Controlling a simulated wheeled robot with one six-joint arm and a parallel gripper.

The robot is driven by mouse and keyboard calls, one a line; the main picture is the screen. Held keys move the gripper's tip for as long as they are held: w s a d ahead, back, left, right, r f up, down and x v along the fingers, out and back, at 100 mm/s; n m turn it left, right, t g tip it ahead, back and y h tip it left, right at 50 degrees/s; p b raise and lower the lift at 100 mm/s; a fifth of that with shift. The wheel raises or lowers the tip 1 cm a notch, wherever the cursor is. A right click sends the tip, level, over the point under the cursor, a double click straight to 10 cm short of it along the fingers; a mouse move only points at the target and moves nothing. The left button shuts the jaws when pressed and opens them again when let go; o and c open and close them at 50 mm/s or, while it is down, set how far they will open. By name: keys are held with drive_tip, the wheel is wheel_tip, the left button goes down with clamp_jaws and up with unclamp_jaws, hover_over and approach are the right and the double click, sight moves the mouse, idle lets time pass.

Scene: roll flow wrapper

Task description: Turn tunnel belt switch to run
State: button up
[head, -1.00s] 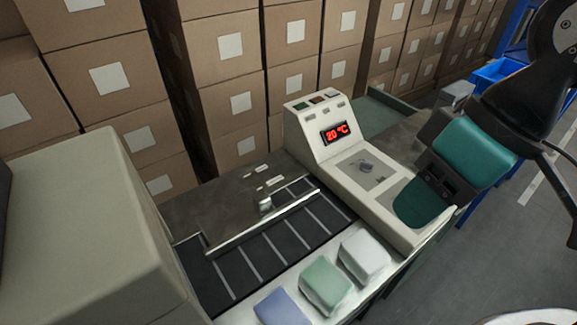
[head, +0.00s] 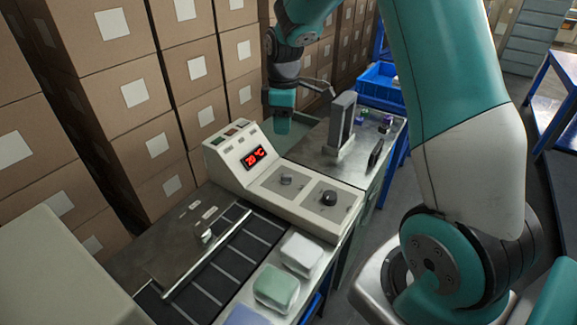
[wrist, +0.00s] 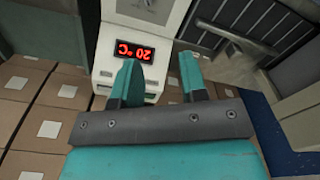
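The off-white control housing (head: 225,165) has a red "20 °C" display (head: 254,157), which also shows upside down in the wrist view (wrist: 133,50). Its lower front panel has a small grey switch (head: 286,180) and a round black knob (head: 329,197). Their labels are too small to read, so I cannot tell which is the tunnel belt switch or where either points. My gripper (head: 282,122) is above and behind the housing, apart from both controls. In the wrist view its two teal fingers (wrist: 160,82) are apart with nothing between them.
A grey upright post (head: 341,122) stands on the metal table behind. Stacked cartons (head: 150,145) wall the left; a blue crate (head: 375,90) is beyond.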

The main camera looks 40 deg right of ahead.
sight(288, 175)
drive_tip(key=f+p, duration=0.1)
drive_tip(key=f, duration=0.5)
drive_tip(key=d+f+p, duration=0.1)
drive_tip(key=f, duration=0.5)
drive_tip(key=w+d+f+p, duration=0.1)
drive_tip(key=f, duration=0.5)
drive_tip(key=shift+d+f, duration=0.2)
drive_tip(key=shift+f, duration=0.05)
